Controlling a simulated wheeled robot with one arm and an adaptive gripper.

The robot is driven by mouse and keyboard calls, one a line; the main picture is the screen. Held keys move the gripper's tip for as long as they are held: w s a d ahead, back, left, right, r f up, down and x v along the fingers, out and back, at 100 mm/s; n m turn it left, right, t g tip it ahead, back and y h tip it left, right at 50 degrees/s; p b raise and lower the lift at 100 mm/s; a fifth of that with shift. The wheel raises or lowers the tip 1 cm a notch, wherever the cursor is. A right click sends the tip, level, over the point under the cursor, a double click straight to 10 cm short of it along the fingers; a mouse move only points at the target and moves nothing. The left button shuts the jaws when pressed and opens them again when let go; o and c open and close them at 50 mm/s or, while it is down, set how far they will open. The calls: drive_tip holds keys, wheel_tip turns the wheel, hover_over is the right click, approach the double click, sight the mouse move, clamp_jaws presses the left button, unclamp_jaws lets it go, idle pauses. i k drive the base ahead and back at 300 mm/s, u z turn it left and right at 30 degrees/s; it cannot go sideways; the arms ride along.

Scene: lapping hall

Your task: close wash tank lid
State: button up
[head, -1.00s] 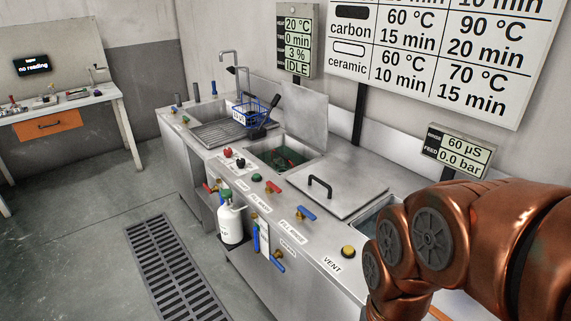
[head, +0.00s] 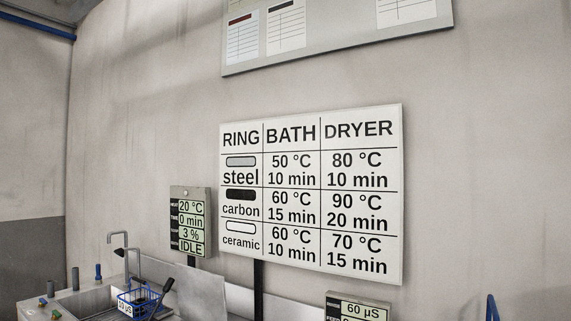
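The wash tank's raised lid (head: 198,292) shows as a grey metal panel at the bottom of the head view, standing up against the wall. The tank opening itself is below the picture edge. The tank's display (head: 191,228) above it reads 20 °C, 0 min, 3 % and IDLE. My gripper is not in view.
A wall chart (head: 311,195) lists ring, bath and dryer settings. A blue wire basket (head: 139,302) sits by the sink (head: 85,300) and tap (head: 124,255) at lower left. A second display (head: 357,308) reading 60 µS is cut off below. A noticeboard (head: 335,30) hangs above.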

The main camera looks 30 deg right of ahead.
sight(201, 294)
drive_tip(key=u, duration=0.5)
drive_tip(key=k, duration=0.6)
drive_tip(key=u, duration=0.9)
drive_tip(key=i, duration=3.1)
drive_tip(key=z, duration=1)
drive_tip(key=i, duration=0.9)
drive_tip(key=z, duration=1.6)
drive_tip(key=i, duration=0.55)
drive_tip(key=z, duration=0.4)
